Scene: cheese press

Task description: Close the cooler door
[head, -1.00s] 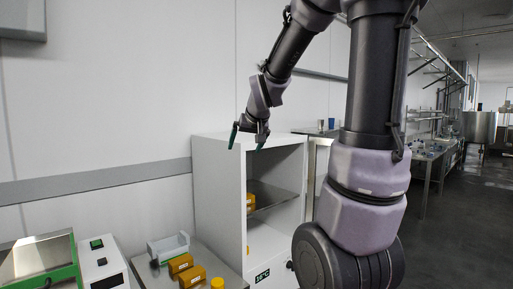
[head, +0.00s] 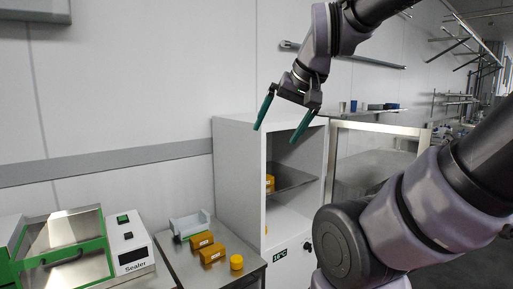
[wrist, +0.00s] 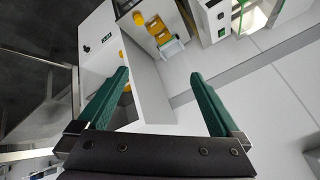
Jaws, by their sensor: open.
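My arm hides part of the door's lower right. My gripper (head: 277,134) is open and empty, with two green fingers pointing down, in front of the cooler's upper part and left of the door. In the wrist view, the open fingers of my gripper (wrist: 159,74) show with the cooler (wrist: 98,38) beyond them.
An orange box (head: 270,183) is inside the cooler. A wall rail (head: 345,54) runs above.

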